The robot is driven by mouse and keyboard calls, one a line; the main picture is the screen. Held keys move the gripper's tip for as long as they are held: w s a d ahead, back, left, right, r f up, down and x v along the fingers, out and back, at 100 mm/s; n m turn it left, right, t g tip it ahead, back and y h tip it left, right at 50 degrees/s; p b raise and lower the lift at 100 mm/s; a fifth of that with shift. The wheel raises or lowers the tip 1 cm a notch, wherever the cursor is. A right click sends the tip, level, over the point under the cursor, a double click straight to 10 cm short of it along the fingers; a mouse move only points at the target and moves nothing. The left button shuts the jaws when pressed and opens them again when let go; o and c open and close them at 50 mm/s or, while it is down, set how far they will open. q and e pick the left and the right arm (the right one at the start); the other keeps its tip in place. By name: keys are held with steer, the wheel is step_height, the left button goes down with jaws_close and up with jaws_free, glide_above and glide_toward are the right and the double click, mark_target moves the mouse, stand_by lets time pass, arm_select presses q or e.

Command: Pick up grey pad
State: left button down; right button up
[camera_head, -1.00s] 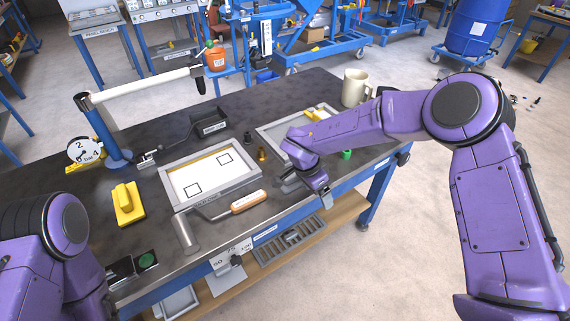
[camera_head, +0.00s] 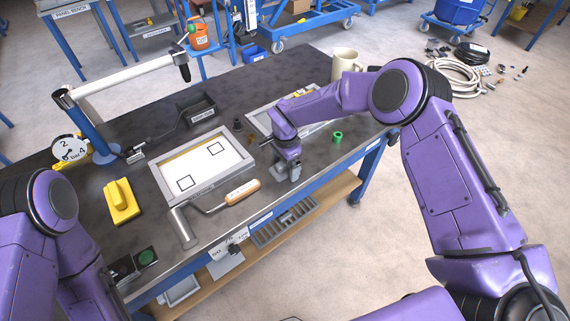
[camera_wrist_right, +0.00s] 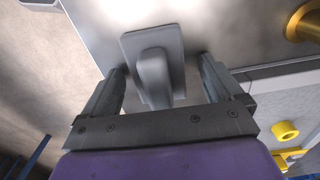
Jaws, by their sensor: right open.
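The grey pad (camera_wrist_right: 132,47), a flat plate with a raised grip (camera_wrist_right: 155,78), lies on the dark bench top in the right wrist view. My right gripper (camera_wrist_right: 161,66) is open, with one finger on each side of the pad's grip. A gap shows beside the grip, so the jaws are not closed on it. In the head view my right gripper (camera_head: 288,171) points down near the bench's front edge and largely hides the pad. My left arm enters at the lower left, but its gripper is not in view.
A framed screen (camera_head: 237,160) and an orange-handled tool (camera_head: 243,191) lie left of the right gripper. A second frame (camera_head: 256,119) is behind it. A green ring (camera_head: 337,136) and mug (camera_head: 346,62) stand to the right. A yellow pad (camera_head: 121,202) lies farther left.

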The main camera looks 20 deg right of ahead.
steer(key=shift+s+r, duration=0.1)
steer(key=shift+s, duration=0.1)
steer(key=shift+c, duration=0.3)
steer(key=c, duration=1.1)
steer(key=shift+w+r, duration=0.1)
steer(key=shift+r, duration=0.25)
step_height(320, 180, up, 3)
steer(key=shift+f+b, duration=0.1)
steer(key=shift+b, duration=0.5)
steer(key=s+r+b, duration=0.1)
steer(key=s+r, duration=0.2)
steer(key=s, duration=0.1)
steer(key=s+d+r+b, duration=0.1)
steer(key=s+r, duration=0.2)
steer(key=s, duration=0.2)
steer(key=s+r+b, duration=0.1)
steer(key=s+r, duration=0.2)
steer(key=s, duration=0.2)
steer(key=shift+d+r, duration=0.2)
steer(key=shift+r, duration=0.05)
